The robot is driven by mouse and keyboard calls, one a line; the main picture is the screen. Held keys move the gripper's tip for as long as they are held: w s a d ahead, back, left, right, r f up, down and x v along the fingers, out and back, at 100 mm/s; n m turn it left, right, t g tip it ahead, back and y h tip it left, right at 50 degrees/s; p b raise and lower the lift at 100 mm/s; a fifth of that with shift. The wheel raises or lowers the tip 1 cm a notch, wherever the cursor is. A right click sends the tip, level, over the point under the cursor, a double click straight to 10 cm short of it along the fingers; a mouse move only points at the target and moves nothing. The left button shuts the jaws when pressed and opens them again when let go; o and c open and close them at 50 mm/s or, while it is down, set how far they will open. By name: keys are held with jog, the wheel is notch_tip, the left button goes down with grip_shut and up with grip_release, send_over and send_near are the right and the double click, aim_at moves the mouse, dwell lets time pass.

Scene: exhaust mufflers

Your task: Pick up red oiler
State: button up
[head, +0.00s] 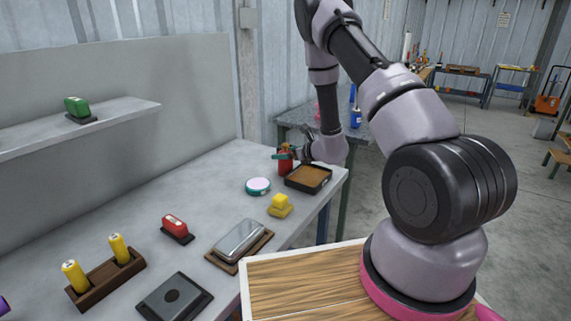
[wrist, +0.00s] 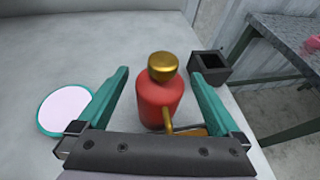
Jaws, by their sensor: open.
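The red oiler (wrist: 160,99) stands upright on the grey workbench, with a round brass top and a brass spout toward the camera in the wrist view. In the head view the red oiler (head: 286,164) is at the far right end of the bench, partly covered by my gripper. My gripper (wrist: 161,75) is open, with one teal finger on each side of the oiler. Gaps show between the fingers and the oiler in the wrist view. In the head view my gripper (head: 290,154) is beside the oiler; its far finger is hidden.
A round teal-rimmed disc (head: 258,186) and a black tray with a brown inside (head: 308,179) are close to the oiler. A small dark open box (wrist: 209,67) stands behind it. A yellow block (head: 280,203) and a metal muffler (head: 240,240) lie nearer.

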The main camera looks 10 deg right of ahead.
jog(key=x, duration=0.3)
jog(key=shift+w, duration=0.25)
jog(key=shift+c, duration=0.3)
grip_shut()
jog(key=shift+r, duration=0.1)
